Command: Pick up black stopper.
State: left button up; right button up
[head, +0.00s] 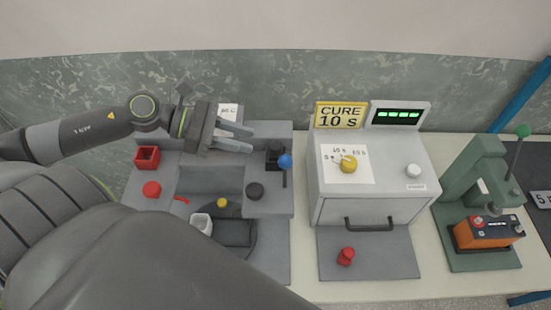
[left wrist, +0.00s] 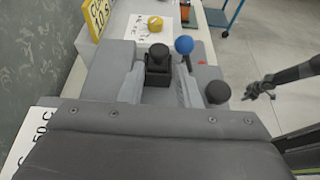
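The black stopper (head: 276,150) sits in a square black holder (head: 273,163) on the right of the grey fixture. In the left wrist view the stopper (left wrist: 158,55) appears between my left fingers, above its holder (left wrist: 158,76). My left gripper (head: 251,140) is open and empty, its fingers pointing right towards the stopper from a short distance. I cannot tell the exact gap or whether a finger touches it. What seems to be my right gripper (left wrist: 256,91) shows small and dark at the right of the left wrist view; its opening is unclear.
A blue-topped lever (head: 285,162) stands close beside the black holder. A black round knob (head: 255,191) is nearer me, a red empty holder (head: 147,158) to the left. A grey curing box (head: 375,191), a red stopper (head: 345,256) and a green press (head: 470,195) stand right.

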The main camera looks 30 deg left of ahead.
aim_at(273, 145)
pick_arm(q)
jog(key=shift+r+x, duration=0.15)
jog(key=shift+x, duration=0.75)
jog(key=shift+r+x, duration=0.15)
jog(key=shift+x, duration=0.75)
jog(key=shift+p+x, duration=0.5)
jog(key=shift+x, duration=0.65)
jog(key=shift+a+f, duration=0.1)
jog(key=shift+c, duration=0.4)
jog(key=c, duration=0.5)
